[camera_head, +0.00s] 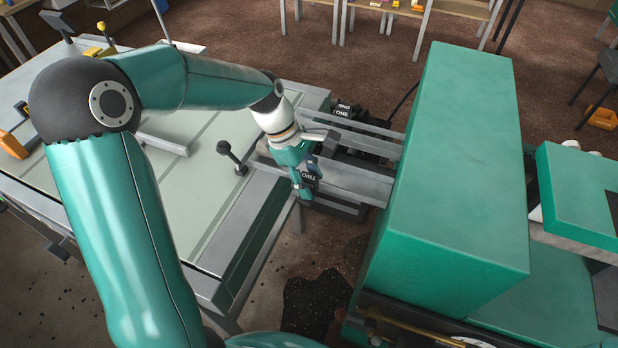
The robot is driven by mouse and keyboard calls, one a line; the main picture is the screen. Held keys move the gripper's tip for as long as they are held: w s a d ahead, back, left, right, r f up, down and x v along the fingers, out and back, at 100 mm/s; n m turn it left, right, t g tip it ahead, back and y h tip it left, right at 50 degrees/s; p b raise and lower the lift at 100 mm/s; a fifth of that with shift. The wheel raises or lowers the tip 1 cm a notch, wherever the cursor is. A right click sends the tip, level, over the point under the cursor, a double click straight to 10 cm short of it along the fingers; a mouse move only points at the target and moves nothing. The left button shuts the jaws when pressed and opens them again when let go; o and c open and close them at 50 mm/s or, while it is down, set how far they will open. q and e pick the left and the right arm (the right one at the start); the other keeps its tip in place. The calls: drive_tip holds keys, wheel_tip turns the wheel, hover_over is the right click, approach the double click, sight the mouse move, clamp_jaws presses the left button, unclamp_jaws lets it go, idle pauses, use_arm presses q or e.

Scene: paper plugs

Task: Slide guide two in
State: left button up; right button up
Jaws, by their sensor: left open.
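Guide two is a dark block marked TWO (309,180) on a grey rail at the right side of the table. My left gripper (303,180) is open right at this block, with its teal fingers close around it. The fingers cover part of the block, and I cannot tell whether they touch it. Another dark block, marked ONE (344,111), sits on the rails farther back, apart from the gripper. My right gripper is not in view.
Grey rails (358,183) run to the right from the table; their right ends are hidden. A dark patch (315,305) lies on the brown floor. Workbenches stand at the back.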

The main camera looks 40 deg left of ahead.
use_arm(q)
clamp_jaws()
drive_tip(key=shift+w+a+r+p, duration=0.1)
drive_tip(key=shift+w+a+p, duration=0.05)
drive_tip(key=shift+w+p, duration=0.3)
drive_tip(key=shift+w+a+r+p, duration=0.1)
drive_tip(key=shift+w+p, duration=0.15)
drive_tip(key=shift+w, duration=0.25)
drive_tip(key=shift+w+f, duration=0.2)
unclamp_jaws()
drive_tip(key=shift+r, duration=0.1)
drive_tip(key=v, duration=1.2)
drive_tip(key=shift+a, duration=0.15)
